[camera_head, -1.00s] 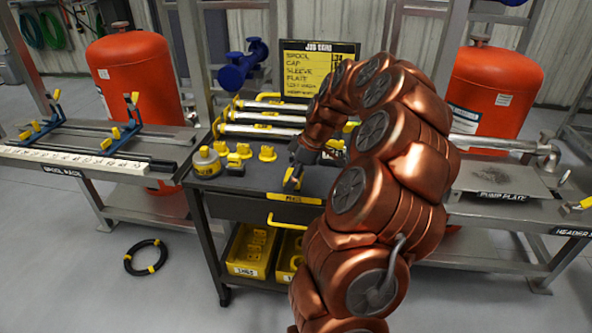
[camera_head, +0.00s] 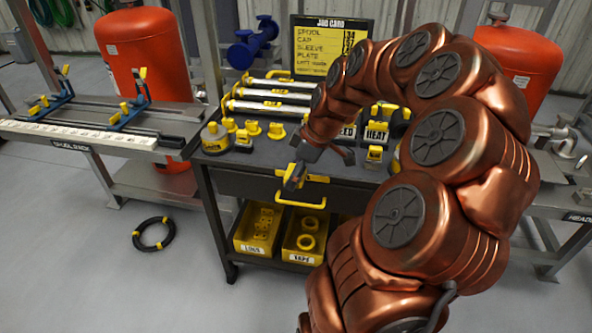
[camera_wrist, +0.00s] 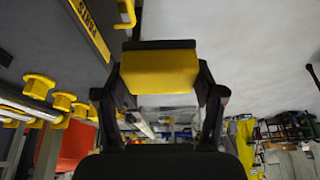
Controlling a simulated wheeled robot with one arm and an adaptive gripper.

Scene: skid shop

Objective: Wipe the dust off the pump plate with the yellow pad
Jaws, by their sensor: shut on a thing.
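The yellow pad (camera_wrist: 160,72) is held crosswise between the two dark fingers of my gripper (camera_wrist: 158,88) in the wrist view. In the head view, my gripper (camera_head: 294,178) is small and dark, hanging at the front edge of the grey cart top, near the drawer handle. The pad is hard to make out there. The pump plate is not visible now; my copper-coloured arm covers most of the right-hand bench.
The cart (camera_head: 262,172) carries yellow fittings (camera_head: 253,128), silver tubes (camera_head: 268,107) and a job card (camera_head: 332,48). Yellow bins (camera_head: 257,232) sit below. A spool rack (camera_head: 95,135) is at left, a black hose ring (camera_head: 153,233) on clear floor. Red tanks (camera_head: 150,55) stand behind.

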